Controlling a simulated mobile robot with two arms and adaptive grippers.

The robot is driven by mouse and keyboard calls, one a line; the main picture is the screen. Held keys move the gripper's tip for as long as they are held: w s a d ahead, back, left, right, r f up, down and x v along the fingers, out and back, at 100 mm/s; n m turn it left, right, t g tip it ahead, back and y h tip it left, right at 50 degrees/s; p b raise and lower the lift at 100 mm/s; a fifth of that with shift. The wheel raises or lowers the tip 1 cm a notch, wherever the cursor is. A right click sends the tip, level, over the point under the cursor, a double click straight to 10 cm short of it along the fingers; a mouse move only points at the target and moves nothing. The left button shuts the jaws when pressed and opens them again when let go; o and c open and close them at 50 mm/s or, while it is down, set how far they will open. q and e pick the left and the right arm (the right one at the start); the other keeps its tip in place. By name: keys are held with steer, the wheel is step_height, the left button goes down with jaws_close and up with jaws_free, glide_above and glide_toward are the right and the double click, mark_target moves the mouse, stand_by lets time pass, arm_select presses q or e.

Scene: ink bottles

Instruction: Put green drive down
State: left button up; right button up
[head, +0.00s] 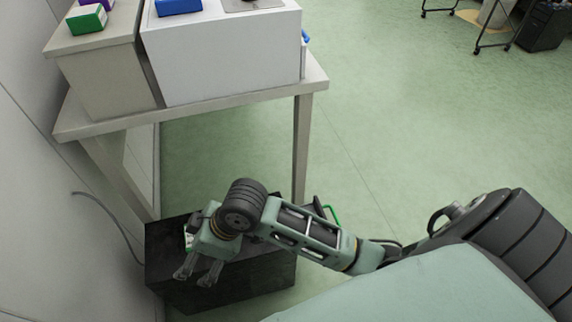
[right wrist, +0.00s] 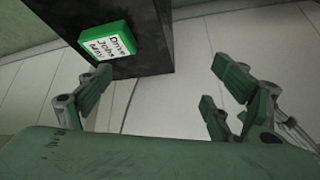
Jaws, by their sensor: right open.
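A green drive (right wrist: 107,43) with a white printed label lies on the top of a black box (right wrist: 150,62) in the right wrist view. In the head view only a sliver of its green and white (head: 188,238) shows beside my wrist, on the black box (head: 222,288). My right gripper (head: 196,272) is open and empty, reaching over the box's near left part. In the right wrist view its fingers (right wrist: 160,95) stand wide apart, with the drive beyond the left finger and apart from it. My left gripper is not in view.
A table (head: 190,108) carries a white machine (head: 225,60) and a beige cabinet (head: 105,75). Another green box (head: 88,20) and a blue box (head: 178,6) lie on top. A wall and a grey cable (head: 110,213) are at left. The green floor (head: 420,130) is open at right.

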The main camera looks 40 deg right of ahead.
steer(key=s+d+m+t+h, duration=0.1)
steer(key=s+d+m, duration=0.3)
steer(key=d, duration=0.4)
steer(key=s+d+m+t+h, duration=0.1)
steer(key=s+d+m+h, duration=0.2)
steer(key=s+d, duration=0.3)
steer(key=d+f+m, duration=0.1)
steer(key=d, duration=0.2)
steer(key=shift+s+t+h, duration=0.3)
